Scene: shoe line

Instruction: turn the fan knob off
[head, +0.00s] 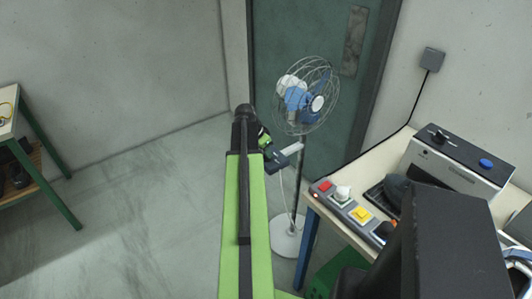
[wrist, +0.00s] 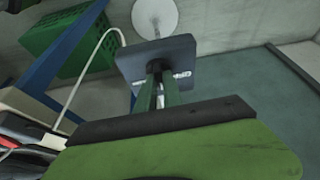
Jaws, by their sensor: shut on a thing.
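The standing fan (head: 306,97) has a wire cage and blue-and-white parts, in front of the dark green door. Its round white base (head: 287,236) is on the floor and also shows in the wrist view (wrist: 155,17). A grey control box (head: 291,149) sits on its pole; in the wrist view the box (wrist: 184,56) faces me. My gripper (head: 275,158) is at the left side of the box. In the wrist view its fingers (wrist: 156,78) are shut on a small dark knob (wrist: 154,67) on the box face. The fingers hide most of the knob and any marks.
A workbench (head: 313,200) at the right carries a button panel (head: 349,211) and a grey machine (head: 457,163). A green crate (wrist: 62,45) lies under the bench, beside a white cable (wrist: 83,78). Another table (head: 9,108) stands far left. The floor on the left is clear.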

